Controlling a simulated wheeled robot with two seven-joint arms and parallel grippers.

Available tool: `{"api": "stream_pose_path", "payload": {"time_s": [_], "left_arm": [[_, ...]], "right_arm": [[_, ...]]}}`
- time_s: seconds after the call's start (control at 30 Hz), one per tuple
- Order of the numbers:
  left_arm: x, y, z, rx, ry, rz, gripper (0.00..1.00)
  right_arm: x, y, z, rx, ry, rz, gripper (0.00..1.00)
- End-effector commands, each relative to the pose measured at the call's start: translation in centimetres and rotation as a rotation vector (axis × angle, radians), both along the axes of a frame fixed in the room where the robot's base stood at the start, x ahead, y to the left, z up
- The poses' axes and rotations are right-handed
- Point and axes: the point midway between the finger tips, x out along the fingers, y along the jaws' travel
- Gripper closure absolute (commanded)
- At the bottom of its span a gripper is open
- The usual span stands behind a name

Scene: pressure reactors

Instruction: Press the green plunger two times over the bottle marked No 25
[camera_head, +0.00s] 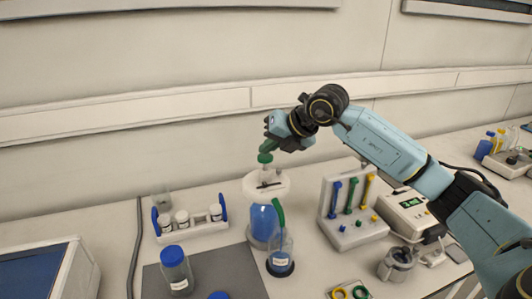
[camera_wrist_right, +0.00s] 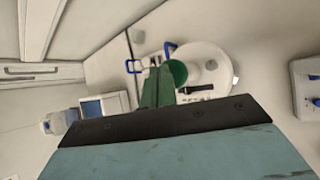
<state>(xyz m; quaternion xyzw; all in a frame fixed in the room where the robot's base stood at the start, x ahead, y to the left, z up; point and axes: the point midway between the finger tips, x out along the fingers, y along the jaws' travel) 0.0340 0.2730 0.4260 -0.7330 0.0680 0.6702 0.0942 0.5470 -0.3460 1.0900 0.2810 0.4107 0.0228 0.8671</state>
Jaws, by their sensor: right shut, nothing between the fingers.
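A green plunger cap (camera_head: 265,157) tops a clear stem on a white round lid (camera_head: 251,187), over a large blue-filled bottle (camera_head: 262,222). The cap shows as a green disc (camera_wrist_right: 179,72) in the right wrist view. My right gripper (camera_head: 268,147) is shut and empty, its green fingertips right at the cap; whether they touch it I cannot tell. A small bottle (camera_head: 281,244) with a dark base and a label stands in front of the blue one. A blue-capped bottle (camera_head: 176,272) also has a label. No number is legible. My left gripper is not in view.
A rack with several white-capped vials (camera_head: 182,218) stands left of the lid. A white stand (camera_head: 350,236) with blue, green and yellow handles and a device with a green display (camera_head: 411,203) are on the right. A dark mat (camera_head: 225,269) lies in front.

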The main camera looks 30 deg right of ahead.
Motion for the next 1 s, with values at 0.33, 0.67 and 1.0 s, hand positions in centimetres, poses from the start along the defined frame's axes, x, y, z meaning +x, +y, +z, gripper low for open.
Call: {"api": "stream_pose_path", "payload": {"time_s": [0.33, 0.67, 1.0], "left_arm": [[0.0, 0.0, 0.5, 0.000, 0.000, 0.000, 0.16], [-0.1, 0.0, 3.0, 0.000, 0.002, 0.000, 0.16], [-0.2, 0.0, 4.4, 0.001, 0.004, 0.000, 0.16]], "right_arm": [[0.0, 0.0, 0.8, 0.000, -0.004, 0.000, 1.00], [0.0, 0.0, 4.2, 0.001, -0.005, -0.001, 1.00], [0.0, 0.0, 6.2, 0.001, -0.003, -0.001, 1.00]]}}
